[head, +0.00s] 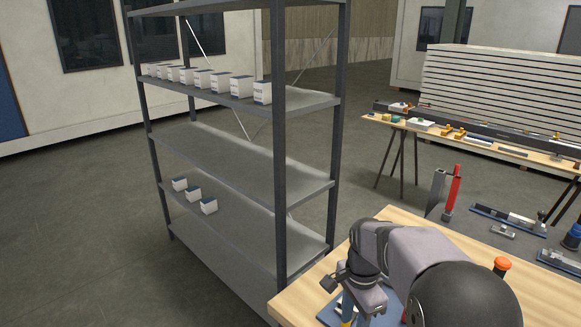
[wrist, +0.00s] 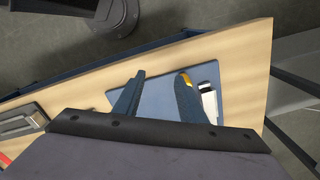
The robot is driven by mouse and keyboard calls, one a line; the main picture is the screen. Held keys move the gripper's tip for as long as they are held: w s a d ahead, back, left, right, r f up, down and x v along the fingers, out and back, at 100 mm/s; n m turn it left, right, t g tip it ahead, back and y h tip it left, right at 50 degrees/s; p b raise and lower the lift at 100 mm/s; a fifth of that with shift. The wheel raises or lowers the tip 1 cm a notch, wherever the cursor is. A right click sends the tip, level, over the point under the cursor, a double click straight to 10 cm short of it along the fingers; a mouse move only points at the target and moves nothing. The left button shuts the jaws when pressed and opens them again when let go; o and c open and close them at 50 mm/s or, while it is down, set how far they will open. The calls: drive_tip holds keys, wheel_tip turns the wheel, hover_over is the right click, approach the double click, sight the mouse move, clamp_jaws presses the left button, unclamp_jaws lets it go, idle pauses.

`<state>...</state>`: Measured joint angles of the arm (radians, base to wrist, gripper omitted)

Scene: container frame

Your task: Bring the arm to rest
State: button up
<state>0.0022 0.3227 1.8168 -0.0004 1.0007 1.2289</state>
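My gripper shows at the bottom of the head view (head: 354,307), pointing down over the wooden bench (head: 400,217). In the wrist view its two dark blue fingers (wrist: 157,90) stand apart. Only a flat blue panel (wrist: 155,97) shows between them, and nothing is held. A yellow bit shows at the tip of the right finger; I cannot tell whether it belongs to the finger. My arm stretches over the bench and hides part of it in the head view.
A grey metal shelf (head: 236,165) with several small white boxes (head: 262,92) stands just left of the bench. An orange-capped item (head: 502,264) and a red tool (head: 453,187) are on the bench side. A pale item (wrist: 208,101) lies by the right finger.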

drive_tip(key=s+f+n, duration=0.4)
drive_tip(key=s+n, duration=1)
drive_tip(key=s, duration=0.4)
drive_tip(key=shift+s+f, duration=0.15)
drive_tip(key=shift+f, duration=0.1)
wheel_tip(320, 180, down, 9)
drive_tip(key=b, duration=0.9)
